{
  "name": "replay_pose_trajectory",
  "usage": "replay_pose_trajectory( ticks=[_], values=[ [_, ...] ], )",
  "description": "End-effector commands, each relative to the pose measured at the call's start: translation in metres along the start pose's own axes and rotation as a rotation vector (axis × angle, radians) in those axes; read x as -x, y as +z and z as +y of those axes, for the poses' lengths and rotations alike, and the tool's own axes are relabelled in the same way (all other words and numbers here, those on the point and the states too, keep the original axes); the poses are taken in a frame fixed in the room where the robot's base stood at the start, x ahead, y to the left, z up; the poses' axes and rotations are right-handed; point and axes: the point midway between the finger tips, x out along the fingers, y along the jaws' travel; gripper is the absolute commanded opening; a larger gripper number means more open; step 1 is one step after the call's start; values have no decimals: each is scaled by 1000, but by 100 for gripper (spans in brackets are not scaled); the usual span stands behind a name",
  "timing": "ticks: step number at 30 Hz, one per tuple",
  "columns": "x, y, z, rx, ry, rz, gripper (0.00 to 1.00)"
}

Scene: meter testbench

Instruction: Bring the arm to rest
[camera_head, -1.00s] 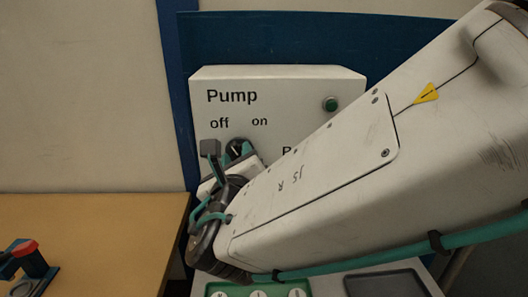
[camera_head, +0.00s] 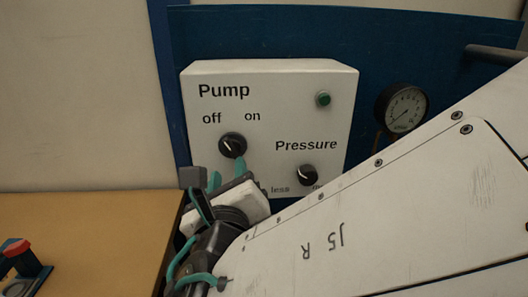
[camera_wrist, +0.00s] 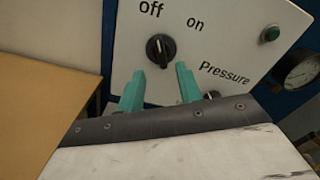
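My gripper (camera_head: 228,173) is in front of the pump box (camera_head: 262,78), just below the pump knob. In the wrist view its two teal fingers (camera_wrist: 160,69) stand apart with nothing between them. The black pump knob (camera_head: 232,146) also shows in the wrist view (camera_wrist: 160,50), beyond the fingertips and apart from them as far as I can tell. Its white mark seems to point toward "off". My arm crosses the head view from the lower left to the right edge and hides the box's lower right part.
A pressure knob (camera_head: 308,175) and a green button (camera_head: 323,99) are on the box. A round gauge (camera_head: 402,109) is to its right on the blue panel. A wooden table (camera_head: 90,225) with a red-topped blue device (camera_head: 24,262) is at lower left.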

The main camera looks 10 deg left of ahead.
Motion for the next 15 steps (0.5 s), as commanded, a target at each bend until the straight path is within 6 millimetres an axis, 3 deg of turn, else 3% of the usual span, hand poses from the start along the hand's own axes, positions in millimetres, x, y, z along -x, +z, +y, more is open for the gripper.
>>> replay_pose_trajectory(
  ticks=[10,15],
  values=[
    [0,-2,-1,-68,-4,9,35],
    [7,-46,-20,-367,-116,203,35]
  ],
)
